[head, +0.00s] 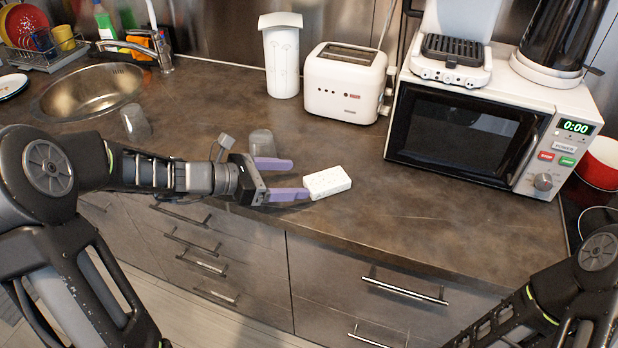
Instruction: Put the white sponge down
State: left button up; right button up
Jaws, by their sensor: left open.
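The white sponge (327,182) is a small white block lying on the brown counter (420,215), a little back from its front edge. My left gripper (291,178) reaches in from the left with its purple fingers spread apart. The tip of its nearer finger is at the sponge's left end; I cannot tell whether it touches. The sponge is not between the fingers. My right arm shows at the lower right, but its gripper is outside the picture.
A clear glass (262,143) stands just behind my left gripper, and another glass (135,122) stands near the sink (90,92). A toaster (345,82), a white canister (281,60) and a microwave (470,130) line the back. The counter right of the sponge is clear.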

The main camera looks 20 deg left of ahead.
pick_arm(q)
jog(key=shift+v, duration=0.85)
